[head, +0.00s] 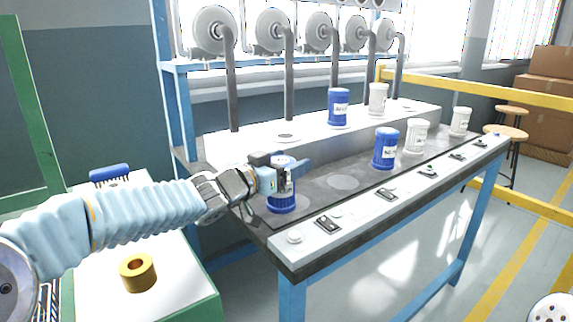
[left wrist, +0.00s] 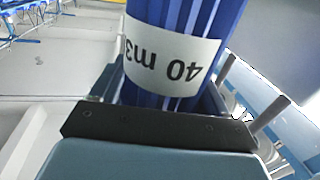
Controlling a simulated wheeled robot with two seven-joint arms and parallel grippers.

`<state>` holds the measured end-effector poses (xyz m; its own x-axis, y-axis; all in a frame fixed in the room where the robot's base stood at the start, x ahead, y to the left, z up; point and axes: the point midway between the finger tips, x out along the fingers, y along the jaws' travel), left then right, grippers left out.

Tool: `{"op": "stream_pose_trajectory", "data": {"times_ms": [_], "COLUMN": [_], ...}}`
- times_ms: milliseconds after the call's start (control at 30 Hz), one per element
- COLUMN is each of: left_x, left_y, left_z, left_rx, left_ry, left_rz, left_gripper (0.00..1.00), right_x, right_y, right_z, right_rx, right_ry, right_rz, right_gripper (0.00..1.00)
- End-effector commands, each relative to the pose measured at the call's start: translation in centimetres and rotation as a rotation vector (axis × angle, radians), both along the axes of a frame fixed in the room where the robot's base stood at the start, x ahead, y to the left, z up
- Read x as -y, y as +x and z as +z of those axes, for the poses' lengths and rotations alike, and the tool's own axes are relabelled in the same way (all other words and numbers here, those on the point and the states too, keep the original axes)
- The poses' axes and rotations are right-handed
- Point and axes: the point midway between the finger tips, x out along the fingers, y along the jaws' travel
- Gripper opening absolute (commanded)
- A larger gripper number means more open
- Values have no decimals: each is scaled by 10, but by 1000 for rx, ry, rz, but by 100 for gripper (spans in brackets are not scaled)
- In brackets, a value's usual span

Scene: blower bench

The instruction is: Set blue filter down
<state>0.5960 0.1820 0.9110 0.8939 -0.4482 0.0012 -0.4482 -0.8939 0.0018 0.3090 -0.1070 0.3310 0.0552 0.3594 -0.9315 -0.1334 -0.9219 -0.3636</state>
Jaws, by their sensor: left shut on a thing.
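The blue filter (head: 281,204) is a ribbed blue cylinder with a white label, upright at the near left end of the bench's dark top. My left gripper (head: 283,176) is shut on it around its upper part and hides some of it. In the left wrist view the blue filter (left wrist: 177,55) stands between the fingers, and its label reads "40 m3" upside down. Its base looks at or very close to the bench top; I cannot tell whether it touches.
Another blue filter (head: 385,148) and white filters (head: 417,136) (head: 461,121) stand farther along the bench (head: 343,182). A blue filter (head: 339,107) and a white one (head: 378,99) stand on the raised ledge. A brass ring (head: 138,272) lies on the left table. The bench middle is clear.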

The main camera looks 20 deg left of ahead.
Motion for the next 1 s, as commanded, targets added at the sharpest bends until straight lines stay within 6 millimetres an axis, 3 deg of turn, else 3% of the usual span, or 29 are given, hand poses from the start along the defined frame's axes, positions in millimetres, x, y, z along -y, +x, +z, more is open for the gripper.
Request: {"op": "stream_pose_trajectory", "data": {"times_ms": [133,167,300,600,1000], "left_x": [0,0,0,0,-30], "left_y": [0,0,0,0,-59], "left_z": [-3,-4,-3,4,2], "left_rx": [1,0,0,1,1], "left_ry": [0,0,0,0,0], "left_rz": [0,0,0,0,2], "left_gripper": [38,77,98,100,100], "right_x": [0,0,0,0,0], "right_y": [0,0,0,0,0], "right_z": [-3,-3,-2,3,6], "right_rx": [0,0,0,0,1], "right_ry": [0,0,0,0,1], "right_rz": [0,0,0,0,1], "right_gripper": [43,43,43,43,43]}}
